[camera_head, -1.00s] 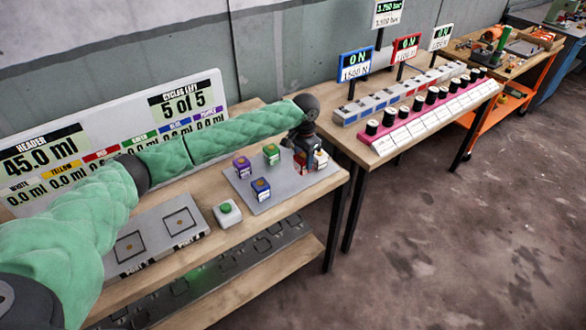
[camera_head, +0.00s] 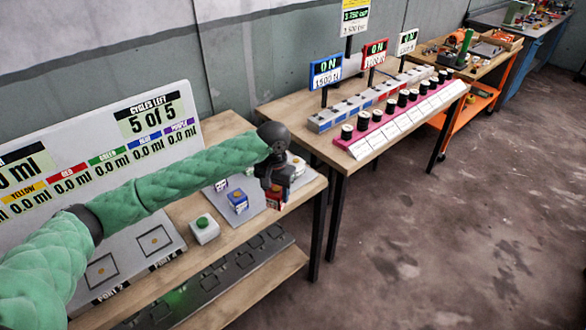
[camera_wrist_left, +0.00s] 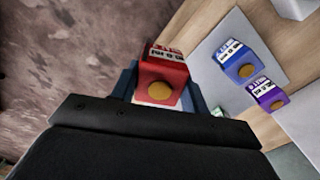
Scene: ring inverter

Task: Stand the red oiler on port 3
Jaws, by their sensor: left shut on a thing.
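My left gripper (camera_head: 271,180) is shut on the red oiler (camera_head: 275,200), near the front right edge of the grey tray (camera_head: 262,209). In the left wrist view the red oiler (camera_wrist_left: 163,80) sits between the fingers, its round tan top towards the camera. The arm hides part of it in the head view. Two square port pads show at the left, a nearer one (camera_head: 102,270) and a farther one (camera_head: 154,239); their small labels are hard to read. My right gripper is not in view.
A box with a green button (camera_head: 204,229) stands between tray and ports. The display board (camera_head: 100,165) rises behind. The visible port pads are empty.

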